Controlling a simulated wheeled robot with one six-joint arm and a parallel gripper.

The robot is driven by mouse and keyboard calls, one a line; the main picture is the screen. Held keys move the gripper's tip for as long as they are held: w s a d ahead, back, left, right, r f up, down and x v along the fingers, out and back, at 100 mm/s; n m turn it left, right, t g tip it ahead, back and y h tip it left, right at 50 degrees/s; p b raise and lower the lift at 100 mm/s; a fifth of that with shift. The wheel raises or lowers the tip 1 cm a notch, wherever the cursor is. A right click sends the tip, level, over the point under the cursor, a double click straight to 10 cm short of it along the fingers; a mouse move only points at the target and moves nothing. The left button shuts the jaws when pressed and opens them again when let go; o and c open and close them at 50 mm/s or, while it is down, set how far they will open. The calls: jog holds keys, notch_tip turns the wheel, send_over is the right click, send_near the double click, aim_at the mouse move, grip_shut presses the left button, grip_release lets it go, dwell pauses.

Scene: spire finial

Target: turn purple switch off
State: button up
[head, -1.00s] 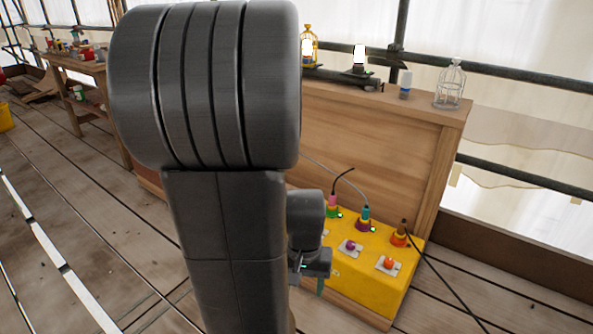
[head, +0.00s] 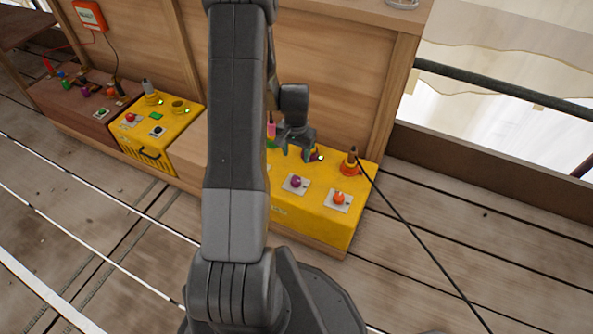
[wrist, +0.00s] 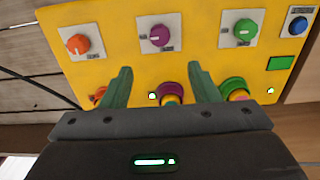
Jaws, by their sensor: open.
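The purple switch (head: 296,182) is a round knob on a pale square plate on the top of the yellow box (head: 320,223). In the wrist view the purple switch (wrist: 160,36) stands between an orange knob (wrist: 78,44) and a green knob (wrist: 244,29). My gripper (head: 297,152) is over the back part of the box, behind the purple switch. In the wrist view my gripper (wrist: 159,71) is open and empty, its two green fingers apart and the knob beyond the gap between their tips. The knob's pointer setting is too small to tell.
Plugs and sockets line the back of the box, including an orange plug (head: 351,161) whose black cable runs to the floor. A wooden panel (head: 330,75) rises behind. Another yellow box (head: 140,128) stands left. Floor to the right is mostly clear.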

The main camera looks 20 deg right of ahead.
aim_at(296, 179)
notch_tip(296, 179, down, 13)
jog(key=b, duration=0.4)
jog(key=shift+f, duration=0.15)
jog(key=c, duration=1)
